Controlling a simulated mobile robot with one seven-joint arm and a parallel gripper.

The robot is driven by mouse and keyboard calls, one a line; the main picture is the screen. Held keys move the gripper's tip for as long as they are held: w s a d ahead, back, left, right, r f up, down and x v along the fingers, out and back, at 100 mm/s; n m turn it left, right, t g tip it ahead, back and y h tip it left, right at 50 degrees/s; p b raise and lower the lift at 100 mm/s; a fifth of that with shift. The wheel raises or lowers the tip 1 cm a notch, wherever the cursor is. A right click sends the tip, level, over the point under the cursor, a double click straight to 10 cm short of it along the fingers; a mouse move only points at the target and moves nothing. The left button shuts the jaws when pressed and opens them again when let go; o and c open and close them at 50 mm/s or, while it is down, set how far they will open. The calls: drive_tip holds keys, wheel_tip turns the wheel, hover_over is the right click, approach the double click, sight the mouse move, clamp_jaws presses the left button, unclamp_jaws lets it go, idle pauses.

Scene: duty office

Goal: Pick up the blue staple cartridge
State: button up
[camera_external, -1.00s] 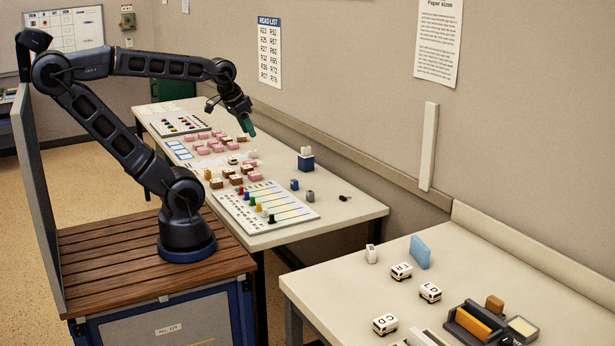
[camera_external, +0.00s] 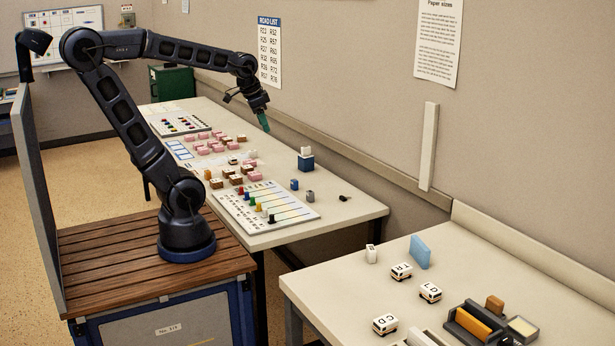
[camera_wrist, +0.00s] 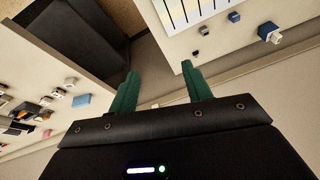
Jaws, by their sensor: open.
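A small dark-blue piece (camera_external: 294,184), which looks like the blue staple cartridge, stands on the long table to the right of the lined chart. It also shows at the top of the wrist view (camera_wrist: 234,17). My gripper (camera_external: 263,122) is in the air above the long table, up and to the left of the blue piece in the outside view, and apart from it. In the wrist view its two green fingers (camera_wrist: 160,85) are spread with nothing between them.
A small grey piece (camera_external: 310,195) and a black item (camera_external: 344,198) are near the blue piece. A larger blue box with a white top (camera_external: 306,162) stands behind it. The lined chart (camera_external: 285,202) holds coloured pegs. The near table (camera_external: 340,290) bears a light-blue slab (camera_external: 420,252) and lettered blocks.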

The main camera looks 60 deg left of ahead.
drive_tip(key=w+a+f+m+g, duration=0.15)
drive_tip(key=w+a+m, duration=0.35)
drive_tip(key=w, duration=0.5)
drive_tip(key=m+g, duration=0.2)
drive_tip(key=m, duration=0.8)
hover_over(294, 180)
wheel_tip(294, 180, down, 28)
drive_tip(key=shift+s+d+r, duration=0.1)
drive_tip(key=shift+r, duration=0.05)
wheel_tip(294, 180, down, 5)
drive_tip(key=shift+r, duration=0.1)
drive_tip(key=shift+w+f, duration=0.2)
drive_tip(key=shift+f, duration=2.7)
drive_tip(key=shift+c, duration=0.2)
